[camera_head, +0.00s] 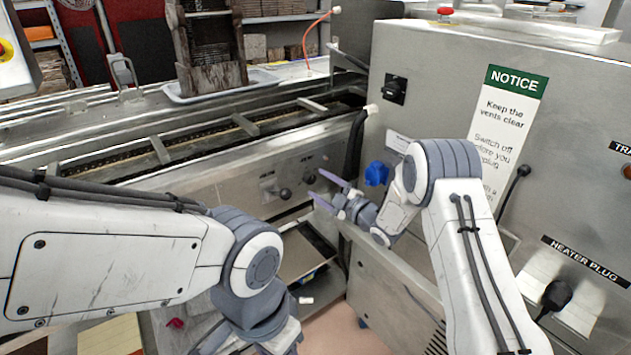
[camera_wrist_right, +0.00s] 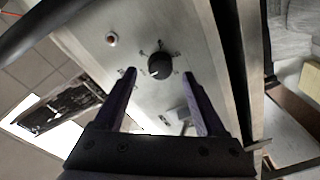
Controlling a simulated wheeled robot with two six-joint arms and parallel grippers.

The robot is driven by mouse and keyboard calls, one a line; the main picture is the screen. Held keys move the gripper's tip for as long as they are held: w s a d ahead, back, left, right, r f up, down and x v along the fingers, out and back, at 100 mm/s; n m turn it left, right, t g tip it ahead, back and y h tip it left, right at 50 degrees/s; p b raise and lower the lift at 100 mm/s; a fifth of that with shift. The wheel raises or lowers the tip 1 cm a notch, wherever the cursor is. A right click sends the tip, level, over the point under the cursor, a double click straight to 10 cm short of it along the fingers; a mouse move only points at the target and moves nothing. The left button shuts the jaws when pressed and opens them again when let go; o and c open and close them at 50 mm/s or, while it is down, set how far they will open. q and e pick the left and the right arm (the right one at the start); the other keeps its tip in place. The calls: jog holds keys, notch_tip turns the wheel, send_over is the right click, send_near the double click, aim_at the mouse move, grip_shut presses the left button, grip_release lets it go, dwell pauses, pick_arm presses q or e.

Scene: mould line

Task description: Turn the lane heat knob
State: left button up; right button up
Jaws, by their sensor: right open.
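The heat knob (camera_wrist_right: 160,65) is round and black with a pale pointer line. Marks ring it on the metal panel in the right wrist view. In the head view the knob (camera_head: 311,180) is small and dark, just beyond my right fingertips. My right gripper (camera_head: 322,187) is open and empty, pointing at the panel. In the right wrist view its fingertips (camera_wrist_right: 159,76) lie either side of the knob; I cannot tell whether they touch it. My left arm's wrist (camera_head: 262,325) is low in the head view, and its fingers are not clear.
A ball-ended lever (camera_head: 285,193) sits left of the knob on the panel (camera_head: 228,200). A small red light (camera_wrist_right: 112,38) is also near the knob. An open tray (camera_head: 305,255) lies below.

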aim_at(310, 178)
jog(key=shift+x, duration=1.25)
grip_shut()
jog(key=shift+f+m, duration=0.1)
jog(key=shift+m, duration=0.2)
